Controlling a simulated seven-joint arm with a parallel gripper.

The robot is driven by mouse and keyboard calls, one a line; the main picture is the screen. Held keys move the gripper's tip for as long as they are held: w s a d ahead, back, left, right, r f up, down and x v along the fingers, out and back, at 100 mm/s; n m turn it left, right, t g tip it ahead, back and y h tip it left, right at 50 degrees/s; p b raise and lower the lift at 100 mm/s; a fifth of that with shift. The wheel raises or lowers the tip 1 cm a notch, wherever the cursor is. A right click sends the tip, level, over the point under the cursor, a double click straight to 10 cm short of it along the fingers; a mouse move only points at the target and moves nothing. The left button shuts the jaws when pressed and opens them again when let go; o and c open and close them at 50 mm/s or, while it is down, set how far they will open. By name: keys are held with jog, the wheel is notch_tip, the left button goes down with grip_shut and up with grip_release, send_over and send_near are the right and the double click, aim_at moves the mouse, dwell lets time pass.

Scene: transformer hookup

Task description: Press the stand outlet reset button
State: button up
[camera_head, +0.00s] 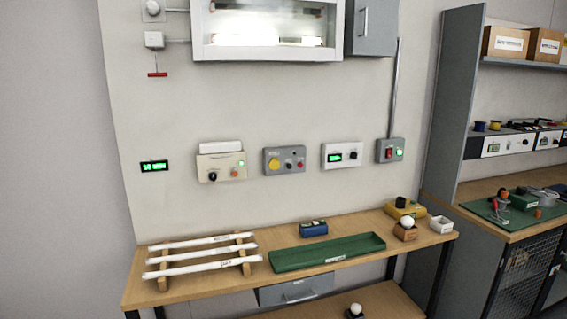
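My gripper is not in view. A row of control boxes hangs on the light wall panel above the workbench. A grey box (297,167) carries a round yellow part (273,164), which looks like an outlet cover, and a small dark knob or button (289,164) with a red button (300,165) to its right. Its labels are too small to read, so I cannot tell for sure which part is the reset button. Nothing covers the front of this box.
A beige box (222,173), a white box with a green display (343,155) and a grey switch box (390,150) hang beside it. Below, the wooden bench (200,287) holds white tubes on a rack (203,254) and a green tray (326,252). Shelving (462,105) stands right.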

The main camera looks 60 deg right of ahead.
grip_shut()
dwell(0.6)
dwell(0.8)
